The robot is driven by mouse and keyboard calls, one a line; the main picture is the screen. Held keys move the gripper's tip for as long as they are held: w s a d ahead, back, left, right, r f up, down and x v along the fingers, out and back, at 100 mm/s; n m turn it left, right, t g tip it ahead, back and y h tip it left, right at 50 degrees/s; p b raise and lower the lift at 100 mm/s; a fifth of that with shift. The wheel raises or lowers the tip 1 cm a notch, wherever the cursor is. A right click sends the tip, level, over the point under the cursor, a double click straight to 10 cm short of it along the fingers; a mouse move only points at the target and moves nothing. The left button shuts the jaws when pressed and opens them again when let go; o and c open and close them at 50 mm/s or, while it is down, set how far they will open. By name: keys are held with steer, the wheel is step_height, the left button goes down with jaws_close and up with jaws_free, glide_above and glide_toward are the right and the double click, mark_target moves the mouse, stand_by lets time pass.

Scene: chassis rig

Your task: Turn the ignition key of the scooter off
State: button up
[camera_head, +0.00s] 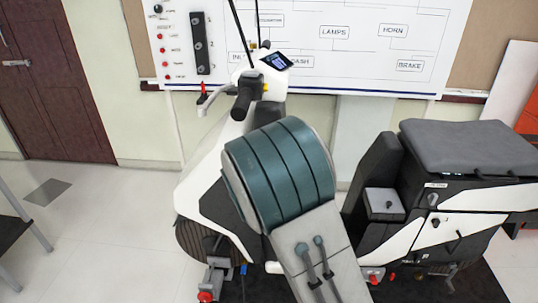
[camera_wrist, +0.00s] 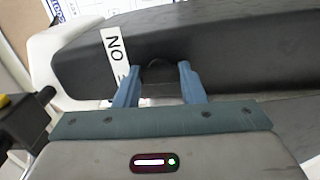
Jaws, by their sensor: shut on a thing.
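The white and black scooter (camera_head: 205,175) stands in the middle of the head view, its front partly covered by my arm. My gripper is hidden behind my arm there. In the wrist view my gripper (camera_wrist: 157,78) shows two blue fingers against a dark panel of the scooter (camera_wrist: 230,45). The fingers are shut on a small dark curved thing, seemingly the ignition key (camera_wrist: 154,65). Its turn angle cannot be made out. A white label reading "ON" (camera_wrist: 115,52) is just left of the fingers; its lower part is cut off by the left finger.
The handlebar with a black grip (camera_head: 243,97) and a small display (camera_head: 277,61) rises behind my arm. The grey seat (camera_head: 470,146) is at the right. A wiring board (camera_head: 350,60) hangs on the wall behind. Open floor (camera_head: 110,220) lies at the left.

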stand_by(0.6)
steer(key=o, duration=1)
steer(key=shift+s, duration=0.1)
steer(key=s, duration=0.9)
steer(key=s+b, duration=0.1)
steer(key=s, duration=0.3)
steer(key=shift+s+a, duration=0.25)
steer(key=shift+s, duration=0.1)
